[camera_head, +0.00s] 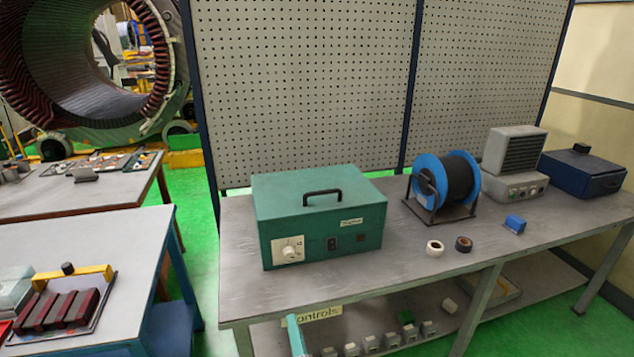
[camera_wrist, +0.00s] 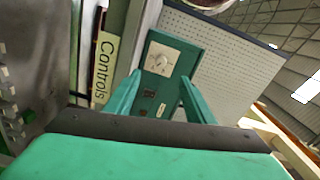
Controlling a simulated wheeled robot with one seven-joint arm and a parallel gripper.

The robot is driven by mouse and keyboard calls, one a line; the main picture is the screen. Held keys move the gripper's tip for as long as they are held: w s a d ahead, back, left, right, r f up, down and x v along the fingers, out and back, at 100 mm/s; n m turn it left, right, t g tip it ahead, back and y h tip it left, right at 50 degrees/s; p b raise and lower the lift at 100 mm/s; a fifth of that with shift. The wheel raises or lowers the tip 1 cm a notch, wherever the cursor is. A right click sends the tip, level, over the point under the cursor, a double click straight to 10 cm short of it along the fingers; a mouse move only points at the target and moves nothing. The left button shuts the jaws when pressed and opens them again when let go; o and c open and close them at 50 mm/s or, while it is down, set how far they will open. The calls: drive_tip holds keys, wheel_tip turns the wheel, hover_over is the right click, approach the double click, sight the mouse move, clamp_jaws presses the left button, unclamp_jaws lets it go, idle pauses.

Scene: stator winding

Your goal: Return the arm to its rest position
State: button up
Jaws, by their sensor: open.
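My gripper (camera_wrist: 160,92) shows in the wrist view with its two teal fingers spread apart and nothing between them. Beyond the fingers, in the gap, is the front of a green box (camera_wrist: 172,75) with a dial. In the head view the green box (camera_head: 318,215) stands on the grey workbench, with a black handle on top. A teal piece (camera_head: 296,336) at the bottom edge of the head view looks like a fingertip of mine, in front of the bench's lower shelf. The rest of my arm is out of view.
The workbench (camera_head: 235,285) also carries a blue cable reel (camera_head: 428,175), two tape rolls (camera_head: 434,248), a small blue block (camera_head: 515,223), a grey heater-like unit (camera_head: 514,150) and a dark blue case (camera_head: 583,172). A "Controls" label (camera_head: 318,312) marks the lower shelf. A pegboard (camera_head: 300,80) stands behind.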

drive_tip(key=s+d+f+n+h, duration=0.1)
drive_tip(key=s+d+f+n, duration=0.15)
drive_tip(key=s, duration=0.45)
drive_tip(key=s+d+f+n+g+h, duration=0.1)
drive_tip(key=s+f+h, duration=0.1)
drive_tip(key=s+f, duration=0.35)
drive_tip(key=s+d+f+n+h, duration=0.1)
drive_tip(key=s+d+f+n, duration=0.1)
drive_tip(key=s, duration=0.7)
drive_tip(key=s+r+n, duration=0.2)
drive_tip(key=s+n, duration=0.1)
drive_tip(key=s, duration=0.7)
drive_tip(key=s+r+n, duration=0.2)
drive_tip(key=s+n, duration=0.2)
drive_tip(key=s, duration=0.6)
drive_tip(key=shift+a+r+g+h, duration=0.25)
drive_tip(key=shift+g+h, duration=0.05)
drive_tip(key=shift+g, duration=0.1)
drive_tip(key=shift+w+n, duration=0.15)
drive_tip(key=shift+n, duration=0.1)
drive_tip(key=shift+c, duration=0.3)
